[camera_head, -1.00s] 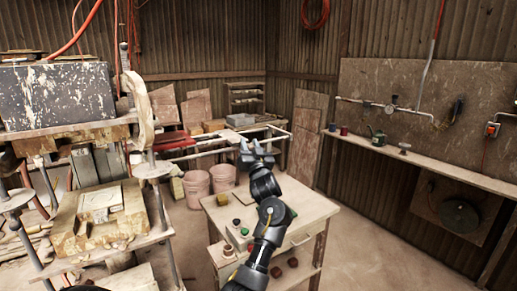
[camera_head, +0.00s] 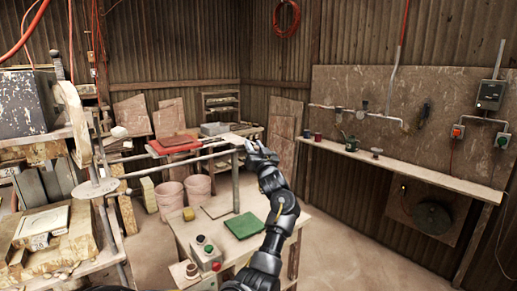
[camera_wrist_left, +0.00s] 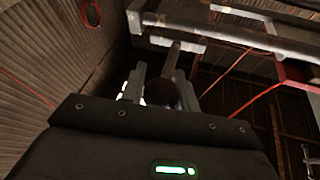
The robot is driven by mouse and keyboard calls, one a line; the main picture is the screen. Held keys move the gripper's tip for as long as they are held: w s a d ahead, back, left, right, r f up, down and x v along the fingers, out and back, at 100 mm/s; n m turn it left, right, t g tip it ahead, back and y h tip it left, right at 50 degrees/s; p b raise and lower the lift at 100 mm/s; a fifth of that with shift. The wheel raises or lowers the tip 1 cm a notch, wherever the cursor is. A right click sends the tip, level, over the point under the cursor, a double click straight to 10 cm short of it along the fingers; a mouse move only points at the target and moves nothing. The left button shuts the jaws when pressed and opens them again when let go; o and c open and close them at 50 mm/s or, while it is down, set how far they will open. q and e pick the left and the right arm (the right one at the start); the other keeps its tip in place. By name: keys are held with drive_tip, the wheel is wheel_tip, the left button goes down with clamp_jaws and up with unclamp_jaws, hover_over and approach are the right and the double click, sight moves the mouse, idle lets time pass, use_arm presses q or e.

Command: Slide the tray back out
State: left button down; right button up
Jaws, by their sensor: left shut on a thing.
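My left gripper (camera_head: 258,148) is at the right end of the rails, above the small worktable. In the left wrist view its two fingers are closed on a dark round knob-like handle (camera_wrist_left: 160,92) with a grey rod (camera_wrist_left: 172,60) behind it. The handle's joint with the tray is hidden. My right gripper is not in view.
The press frame (camera_head: 97,187) fills the left. Floor to the right of the table is clear.

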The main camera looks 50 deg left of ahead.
use_arm(q)
drive_tip(key=shift+w+r, duration=0.1)
drive_tip(key=c, duration=1.4)
unclamp_jaws()
drive_tip(key=o, duration=0.3)
drive_tip(key=shift+w, duration=0.3)
drive_tip(key=shift+s, duration=0.1)
drive_tip(key=shift+s+d, duration=0.1)
drive_tip(key=shift+s+d+f, duration=0.1)
drive_tip(key=shift+d+f, duration=0.15)
drive_tip(key=shift+f, duration=0.1)
drive_tip(key=b+v, duration=0.4)
drive_tip(key=v, duration=0.6)
drive_tip(key=shift+r, duration=0.1)
